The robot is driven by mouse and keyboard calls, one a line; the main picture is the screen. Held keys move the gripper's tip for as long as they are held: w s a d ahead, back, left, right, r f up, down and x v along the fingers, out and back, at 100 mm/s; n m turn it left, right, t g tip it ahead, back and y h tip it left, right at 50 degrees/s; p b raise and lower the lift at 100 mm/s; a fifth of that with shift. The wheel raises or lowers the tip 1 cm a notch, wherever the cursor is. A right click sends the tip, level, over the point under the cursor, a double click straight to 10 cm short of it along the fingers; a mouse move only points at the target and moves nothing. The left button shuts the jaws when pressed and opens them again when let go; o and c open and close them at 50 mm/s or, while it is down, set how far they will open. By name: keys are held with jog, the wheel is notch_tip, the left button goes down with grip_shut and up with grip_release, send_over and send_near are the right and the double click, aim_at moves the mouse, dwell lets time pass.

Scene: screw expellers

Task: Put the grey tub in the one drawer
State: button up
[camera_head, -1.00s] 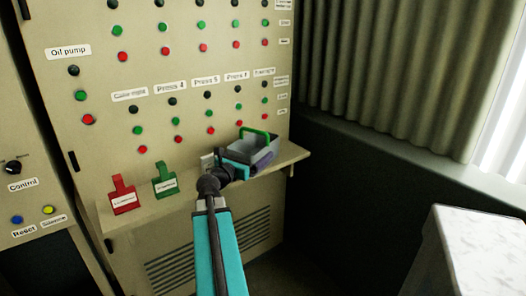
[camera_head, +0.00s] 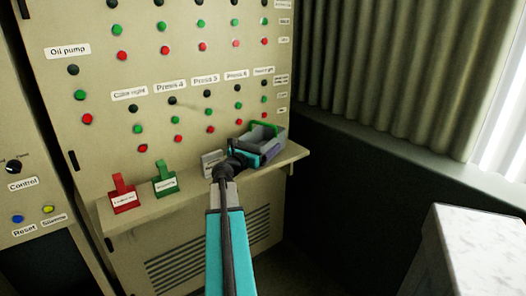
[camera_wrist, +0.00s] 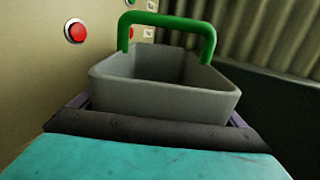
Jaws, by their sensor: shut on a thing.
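The grey tub (camera_head: 270,136) with a green handle is at the right end of the shelf on the beige control cabinet. In the wrist view the tub (camera_wrist: 165,95) is upright and appears empty, though its floor is hidden. My gripper (camera_head: 262,152) is shut on the tub, with its purple fingers showing at the tub's sides in the wrist view. I cannot tell whether the tub touches the shelf. No drawer can be made out.
Buttons cover the cabinet face close behind the tub. A marble-topped block (camera_head: 480,240) stands at the lower right.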

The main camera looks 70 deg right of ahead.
jog(key=shift+d, duration=0.1)
jog(key=shift+d, duration=0.7)
jog(key=shift+a+f, duration=0.15)
jog(key=shift+f, duration=1.65)
jog(key=shift+f, duration=0.1)
jog(key=o, duration=0.9)
jog(key=shift+a, duration=0.15)
jog(key=shift+w+a+b, duration=0.15)
jog(key=shift+w+a, duration=0.2)
jog(key=shift+a, duration=1.6)
jog(key=shift+w+a+b, duration=0.1)
jog(key=shift+w+a, duration=0.25)
jog(key=shift+a, duration=1.55)
jog(key=shift+w+a+b, duration=0.15)
jog(key=shift+w+a, duration=0.2)
jog(key=shift+a, duration=1.6)
